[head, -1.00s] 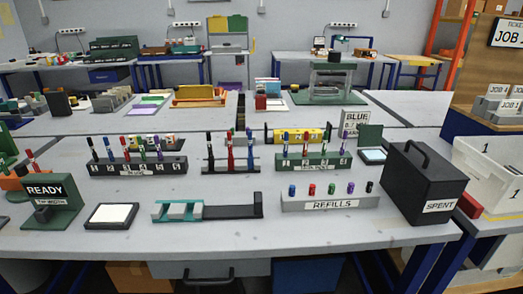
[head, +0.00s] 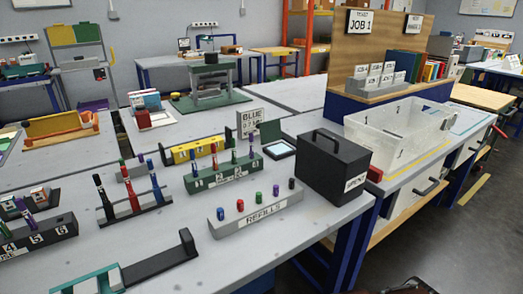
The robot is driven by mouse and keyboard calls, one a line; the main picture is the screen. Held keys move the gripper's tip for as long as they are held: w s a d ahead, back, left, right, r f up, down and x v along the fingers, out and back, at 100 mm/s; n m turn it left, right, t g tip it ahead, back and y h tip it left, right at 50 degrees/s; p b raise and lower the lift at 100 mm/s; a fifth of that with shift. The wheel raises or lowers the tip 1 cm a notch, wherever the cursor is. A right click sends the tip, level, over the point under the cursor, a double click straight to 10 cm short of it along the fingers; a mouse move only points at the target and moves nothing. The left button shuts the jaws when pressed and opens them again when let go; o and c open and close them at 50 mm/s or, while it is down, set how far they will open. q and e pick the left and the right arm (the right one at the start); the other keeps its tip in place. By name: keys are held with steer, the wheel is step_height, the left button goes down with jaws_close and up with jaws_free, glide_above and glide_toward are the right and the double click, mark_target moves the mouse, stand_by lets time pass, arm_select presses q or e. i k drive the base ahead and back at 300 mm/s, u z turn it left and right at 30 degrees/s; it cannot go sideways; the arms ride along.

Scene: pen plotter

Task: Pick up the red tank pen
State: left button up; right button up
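A black stand (head: 148,208) on the near workbench holds a black pen (head: 103,192), a tall red pen (head: 130,190) and a blue pen (head: 155,182) upright. The red pen is in the middle. No label shows which red pen is the tank pen. Neither of my grippers can be made out in the head view.
A grey REFILLS block (head: 256,221) with several coloured pieces and a black SPENT box (head: 333,168) stand right of the stand. A teal-and-black holder (head: 158,262) lies in front. A white bin (head: 392,133) is farther right. The bench's right edge drops to the floor.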

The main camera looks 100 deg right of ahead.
mark_target(215, 163)
steer(key=z, duration=2.15)
